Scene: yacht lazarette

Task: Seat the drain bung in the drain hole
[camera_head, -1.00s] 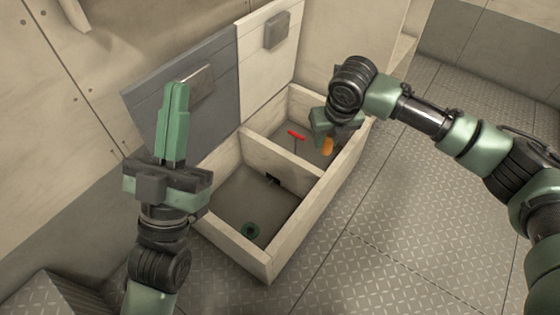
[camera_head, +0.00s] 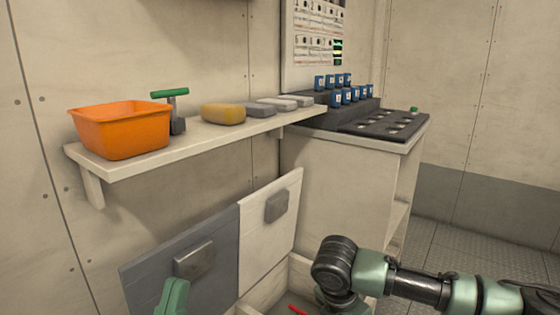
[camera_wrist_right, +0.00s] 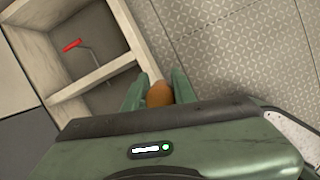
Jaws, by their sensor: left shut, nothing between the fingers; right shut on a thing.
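My right gripper (camera_wrist_right: 158,92) is shut on an orange-brown rounded piece (camera_wrist_right: 160,95) over the edge of the open locker (camera_wrist_right: 140,55); its form is mostly hidden, and I cannot tell whether it is the drain bung. In the head view my right wrist hides this gripper's fingers. My left gripper (camera_head: 174,292) shows only its green fingers at the bottom edge, shut and empty, in front of the grey lid. A green T-handled piece with a dark lower end (camera_head: 173,108) stands on the wall shelf. The drain hole is not in view now.
The shelf (camera_head: 215,138) also bears an orange bin (camera_head: 120,130), a yellow sponge-like block (camera_head: 223,114) and grey blocks. A counter (camera_head: 365,135) at right has blue items and a dark holed tray (camera_head: 385,124). A red-handled tool (camera_wrist_right: 72,45) lies in a locker compartment.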

